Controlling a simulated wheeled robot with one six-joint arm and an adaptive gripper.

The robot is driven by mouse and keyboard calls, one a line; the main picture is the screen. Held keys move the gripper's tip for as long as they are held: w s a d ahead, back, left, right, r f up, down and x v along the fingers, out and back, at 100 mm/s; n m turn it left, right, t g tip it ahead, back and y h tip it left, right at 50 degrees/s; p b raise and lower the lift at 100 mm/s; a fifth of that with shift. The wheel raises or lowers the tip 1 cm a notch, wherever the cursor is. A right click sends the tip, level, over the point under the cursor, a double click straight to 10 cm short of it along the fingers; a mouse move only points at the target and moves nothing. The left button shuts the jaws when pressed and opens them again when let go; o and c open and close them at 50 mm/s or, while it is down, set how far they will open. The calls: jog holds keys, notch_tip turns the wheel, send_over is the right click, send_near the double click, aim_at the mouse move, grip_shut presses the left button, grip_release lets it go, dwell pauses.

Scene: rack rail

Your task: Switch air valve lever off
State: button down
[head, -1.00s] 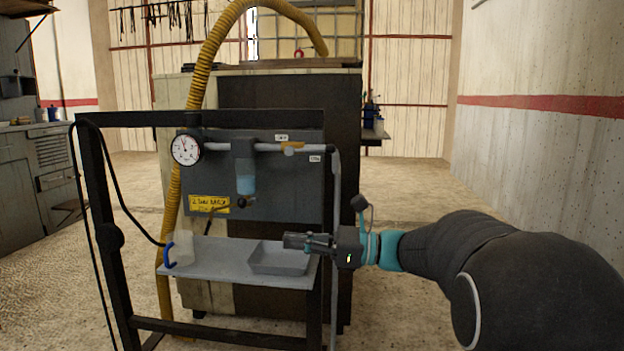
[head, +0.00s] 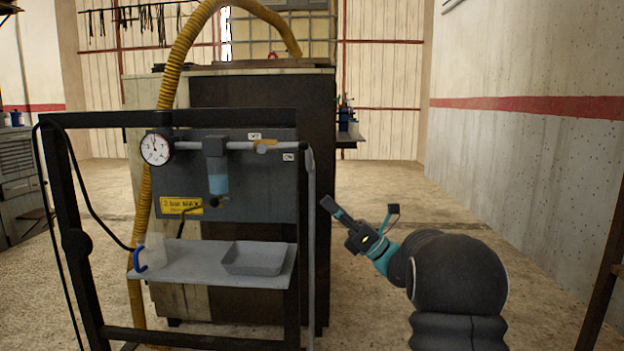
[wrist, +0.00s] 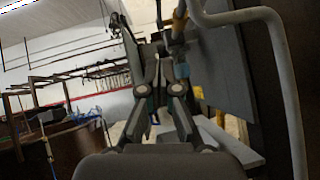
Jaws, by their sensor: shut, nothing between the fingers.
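The air valve lever (head: 264,146) is a small orange-yellow handle on the grey pipe (head: 236,146) across the top of the grey panel. It looks to lie roughly along the pipe. One small white label (head: 255,136) is above it and another (head: 289,157) is to its lower right; their text is too small to read surely. My gripper (head: 328,204) is shut and empty, to the right of the rack and lower than the lever, pointing up and left, apart from it. In the wrist view my gripper's fingers (wrist: 160,62) point along the panel, and an orange part (wrist: 180,18) shows at the top.
A pressure gauge (head: 155,149) and a blue-bowled filter (head: 218,177) hang on the panel. A shelf (head: 195,265) below holds a grey tray (head: 254,258) and a clear jug (head: 155,249). Open floor lies right.

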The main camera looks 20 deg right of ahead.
send_near(283, 147)
jog(key=w+a, duration=0.1)
jog(key=a, duration=0.2)
jog(key=shift+w+a+r, duration=0.1)
jog(key=shift+w+r, duration=0.25)
jog(key=shift+r, duration=0.5)
jog(key=shift+w+a+r, duration=0.1)
jog(key=shift+w+r, duration=0.25)
jog(key=shift+r, duration=0.55)
jog(key=shift+r, duration=0.1)
